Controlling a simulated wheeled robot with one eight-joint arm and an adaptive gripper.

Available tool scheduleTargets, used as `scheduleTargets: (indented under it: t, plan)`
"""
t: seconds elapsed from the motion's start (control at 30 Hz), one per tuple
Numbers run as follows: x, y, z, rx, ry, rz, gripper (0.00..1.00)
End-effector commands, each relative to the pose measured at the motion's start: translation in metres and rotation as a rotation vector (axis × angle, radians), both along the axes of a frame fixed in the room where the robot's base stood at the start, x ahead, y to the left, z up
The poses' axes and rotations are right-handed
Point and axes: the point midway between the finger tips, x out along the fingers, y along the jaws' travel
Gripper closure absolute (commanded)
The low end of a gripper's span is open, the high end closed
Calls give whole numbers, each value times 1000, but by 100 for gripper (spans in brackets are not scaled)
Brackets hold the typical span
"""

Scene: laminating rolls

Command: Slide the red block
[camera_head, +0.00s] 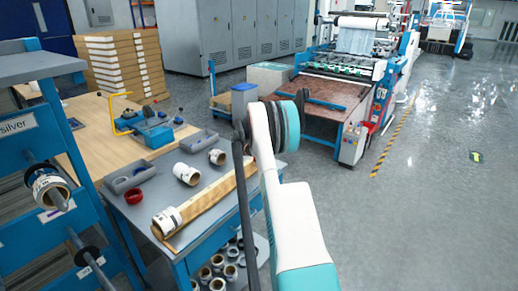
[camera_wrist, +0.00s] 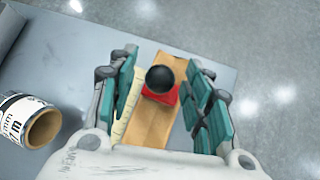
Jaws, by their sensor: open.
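The red block (camera_wrist: 172,96) shows in the wrist view, on a long wooden board (camera_wrist: 152,122). A round black knob (camera_wrist: 160,79) stands on the block and covers much of it. A pale, ruler-like marked strip (camera_wrist: 122,118) runs along the board's left side. My gripper (camera_wrist: 161,58) is open, its teal-padded fingers on either side of the board and block, with gaps to the block on both sides. In the head view, the wooden board (camera_head: 214,197) lies along the table's right edge. The block and my gripper are hidden behind my arm there.
More rolls (camera_head: 186,174), grey trays and a red ring (camera_head: 133,196) share the grey table (camera_head: 140,214). A blue rack (camera_head: 75,150) stands left.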

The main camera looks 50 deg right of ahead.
Motion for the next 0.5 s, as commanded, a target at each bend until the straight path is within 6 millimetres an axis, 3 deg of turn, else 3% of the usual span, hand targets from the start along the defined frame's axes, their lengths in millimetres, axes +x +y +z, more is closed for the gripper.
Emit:
scheduleTargets:
  t: [0.5]
  plan:
    - [-25,57,60,0,1,1,54]
